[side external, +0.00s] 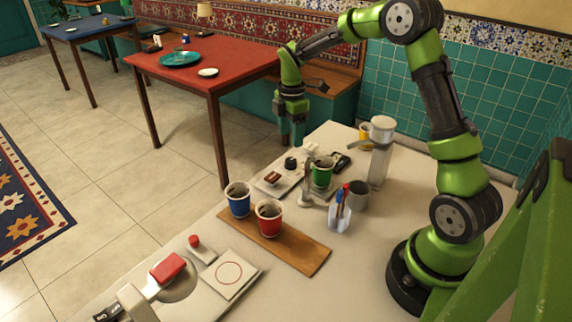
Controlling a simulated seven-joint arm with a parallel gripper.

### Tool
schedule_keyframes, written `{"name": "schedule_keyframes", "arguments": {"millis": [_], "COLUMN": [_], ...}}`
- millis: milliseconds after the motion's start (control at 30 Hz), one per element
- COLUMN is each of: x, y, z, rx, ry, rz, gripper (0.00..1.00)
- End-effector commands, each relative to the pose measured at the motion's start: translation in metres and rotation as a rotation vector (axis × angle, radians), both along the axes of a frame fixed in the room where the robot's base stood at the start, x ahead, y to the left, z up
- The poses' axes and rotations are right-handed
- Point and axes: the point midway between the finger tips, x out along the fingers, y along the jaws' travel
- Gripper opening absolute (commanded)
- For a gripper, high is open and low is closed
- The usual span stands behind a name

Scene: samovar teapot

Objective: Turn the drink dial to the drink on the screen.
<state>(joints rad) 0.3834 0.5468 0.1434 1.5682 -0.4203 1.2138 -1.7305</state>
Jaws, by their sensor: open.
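My gripper (291,143) hangs pointing down beyond the far-left edge of the white counter, above and behind a small black knob. It is open, with nothing visible between its fingers. The black knob (291,162) stands on a pale flat panel (289,183) and looks like the dial; its pointer and marks are too small to read. A brown handle-like piece (272,178) sits on the same panel. A small dark device (341,161) lies right of the panel and may be the screen; no drink can be read on it. My gripper does not visibly touch the knob.
A green cup (322,172) stands close right of the panel. Blue (238,200) and red (269,217) cups stand on a wooden board (300,253). The right-front counter is clear.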

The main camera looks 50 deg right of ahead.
Motion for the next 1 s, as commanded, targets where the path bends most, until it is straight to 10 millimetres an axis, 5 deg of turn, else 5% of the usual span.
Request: {"name": "schedule_keyframes", "arguments": {"millis": [400, 833, 1000], "x": [0.0, 0.0, 0.0], "y": [0.0, 0.0, 0.0], "z": [-0.076, -0.087, -0.086], "rx": [-0.001, 0.0, -0.001], "ry": [0.001, -0.001, -0.002], "rz": [0.0, -0.002, -0.002], "gripper": [0.64, 0.64, 0.41]}}
